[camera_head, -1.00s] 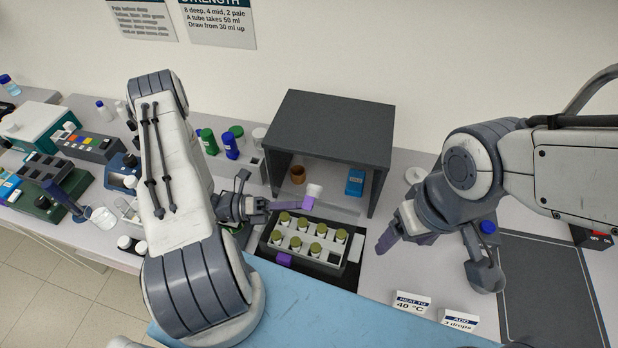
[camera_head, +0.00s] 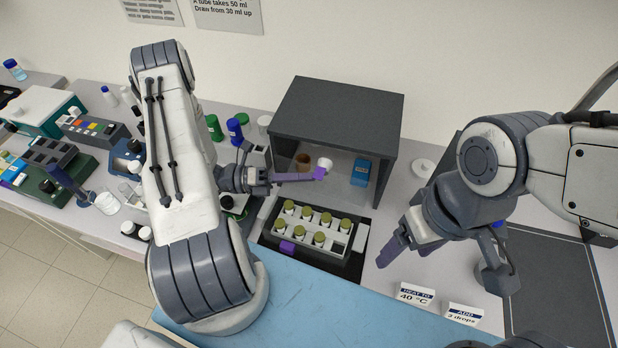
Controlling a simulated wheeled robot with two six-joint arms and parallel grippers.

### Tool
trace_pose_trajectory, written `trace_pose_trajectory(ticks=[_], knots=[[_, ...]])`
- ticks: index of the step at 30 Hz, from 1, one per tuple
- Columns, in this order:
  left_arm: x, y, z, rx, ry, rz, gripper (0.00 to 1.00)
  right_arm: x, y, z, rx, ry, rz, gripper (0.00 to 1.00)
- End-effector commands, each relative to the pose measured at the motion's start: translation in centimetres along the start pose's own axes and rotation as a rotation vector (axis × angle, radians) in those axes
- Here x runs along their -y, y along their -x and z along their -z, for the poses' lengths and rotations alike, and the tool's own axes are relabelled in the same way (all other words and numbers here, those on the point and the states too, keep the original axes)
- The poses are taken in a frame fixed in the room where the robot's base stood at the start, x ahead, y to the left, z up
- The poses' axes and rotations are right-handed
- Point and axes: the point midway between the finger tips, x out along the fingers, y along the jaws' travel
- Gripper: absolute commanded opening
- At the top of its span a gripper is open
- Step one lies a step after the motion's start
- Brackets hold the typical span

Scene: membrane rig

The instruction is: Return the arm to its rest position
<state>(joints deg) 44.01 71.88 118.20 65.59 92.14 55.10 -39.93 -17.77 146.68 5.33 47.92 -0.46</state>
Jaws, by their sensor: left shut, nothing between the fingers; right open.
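My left gripper (camera_head: 319,174) reaches in from the left and points right, its purple fingers closed in front of the dark open-fronted box (camera_head: 341,107). A white cap-like piece (camera_head: 325,163) shows right at its fingertips; whether it touches them I cannot tell. Below it is a tray rack (camera_head: 340,249) holding several tubes with olive caps. My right gripper (camera_head: 408,243) hangs at the right of the rack, fingers apart and pointing down to the left, with nothing seen between them.
A brown jar (camera_head: 303,161) and a blue item (camera_head: 360,172) stand inside the box. Blue (camera_head: 236,130) and green (camera_head: 214,127) capped bottles stand left of it. Two label cards (camera_head: 415,294) (camera_head: 464,314) stand at the front. A dark flat panel (camera_head: 555,275) lies at the right.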

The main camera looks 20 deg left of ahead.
Motion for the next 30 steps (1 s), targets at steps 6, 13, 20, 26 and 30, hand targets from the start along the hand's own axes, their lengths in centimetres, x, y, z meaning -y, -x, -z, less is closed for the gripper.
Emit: trace_pose_trajectory(ticks=[6, 13, 20, 26, 30], knots=[[-0.6, 4.7, 0.2, 0.003, -0.006, -0.005, 0.00, -0.2, -3.0, -0.2, 0.000, -0.001, 0.000, 0.76], [-0.3, 8.0, 0.1, 0.001, -0.003, -0.002, 0.00, -0.3, -4.3, -0.2, 0.000, -0.005, 0.000, 0.76], [0.0, 8.8, 0.0, -0.001, -0.002, -0.001, 0.00, -0.3, -4.5, -0.2, 0.000, -0.006, 0.000, 0.76], [0.3, 7.6, 0.6, -0.095, -0.053, -0.022, 0.00, -0.3, -4.4, -0.2, 0.000, -0.005, 0.000, 0.76], [1.2, 4.9, 3.2, -0.433, -0.269, -0.072, 0.00, -0.3, -4.4, -0.2, 0.000, -0.005, 0.000, 0.76]])
